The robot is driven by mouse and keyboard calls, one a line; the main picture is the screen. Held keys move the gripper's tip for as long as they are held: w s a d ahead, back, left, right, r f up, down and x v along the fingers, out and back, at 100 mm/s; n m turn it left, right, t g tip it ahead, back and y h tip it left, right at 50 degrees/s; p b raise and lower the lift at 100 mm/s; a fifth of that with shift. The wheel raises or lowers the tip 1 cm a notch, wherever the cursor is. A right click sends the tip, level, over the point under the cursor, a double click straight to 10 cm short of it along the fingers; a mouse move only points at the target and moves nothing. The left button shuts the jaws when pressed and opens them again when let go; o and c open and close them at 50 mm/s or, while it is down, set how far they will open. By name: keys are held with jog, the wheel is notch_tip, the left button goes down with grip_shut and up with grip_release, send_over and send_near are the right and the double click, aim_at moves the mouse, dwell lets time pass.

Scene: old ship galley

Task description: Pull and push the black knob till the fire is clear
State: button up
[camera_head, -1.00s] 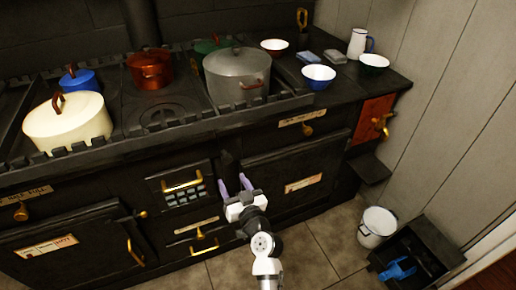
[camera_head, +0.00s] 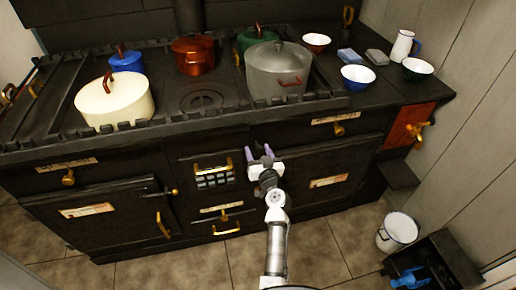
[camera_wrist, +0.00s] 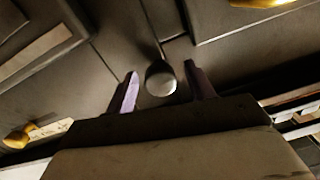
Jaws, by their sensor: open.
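A dark round knob (camera_wrist: 161,80) on a thin stem shows in the wrist view, with a pale shine on its face. It sits between the two purple fingers of my gripper (camera_wrist: 161,76), with a gap on each side. My gripper is open and does not visibly touch the knob. In the head view my gripper (camera_head: 259,151) is at the front of the black stove (camera_head: 222,145), between the barred grate (camera_head: 213,180) and the right oven door (camera_head: 310,185). The knob cannot be made out clearly there. The fire itself is not clearly visible behind the grate.
A cream pot (camera_head: 112,103), a copper pot (camera_head: 194,56) and a grey pot (camera_head: 278,75) stand on the stove top. A white bucket (camera_head: 398,232) and a black box with a blue scoop (camera_head: 408,278) are at right on the tiled floor (camera_head: 180,270).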

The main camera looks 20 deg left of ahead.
aim_at(258, 152)
jog(key=shift+w+a, duration=0.2)
jog(key=shift+w, duration=0.05)
grip_shut()
jog(key=shift+s+d+f, duration=0.1)
jog(key=shift+s+d, duration=0.1)
jog(key=shift+s, duration=0.05)
jog(key=b+v, duration=0.3)
jog(key=v, duration=0.2)
jog(key=shift+s, duration=0.15)
jog(key=shift+s+d, duration=0.2)
jog(key=shift+s, duration=0.2)
grip_release()
